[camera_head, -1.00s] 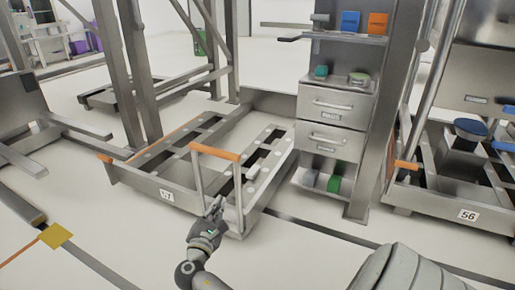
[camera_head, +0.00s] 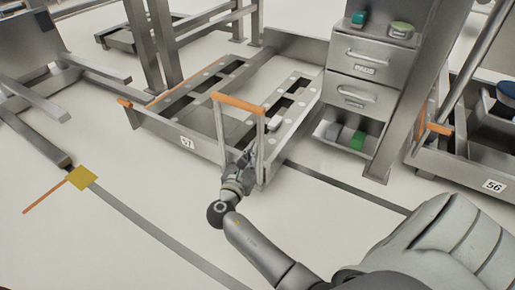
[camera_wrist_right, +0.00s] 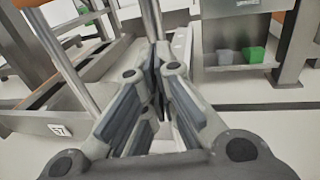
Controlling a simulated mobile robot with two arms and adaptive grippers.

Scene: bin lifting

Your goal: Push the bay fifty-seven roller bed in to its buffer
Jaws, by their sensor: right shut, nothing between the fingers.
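The bay fifty-seven roller bed (camera_head: 150,122) is a low grey metal frame with rollers, a "57" label on its front and an upright handle (camera_head: 238,104) with an orange top bar. My right gripper (camera_head: 246,158) is at the front of the bed, by the lower part of the handle. It is shut and empty. The right wrist view shows its closed fingers (camera_wrist_right: 158,75) in front of the handle posts and bed; I cannot tell whether they touch. The "57" label (camera_wrist_right: 60,130) shows there at the left. My left gripper is not in view.
A drawer cabinet (camera_head: 365,75) with a lower shelf stands right of the bed. The bay 56 bed (camera_head: 470,170) is farther right. A yellow floor patch (camera_head: 82,178) and dark floor strips lie at the front left, where the floor is mostly open.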

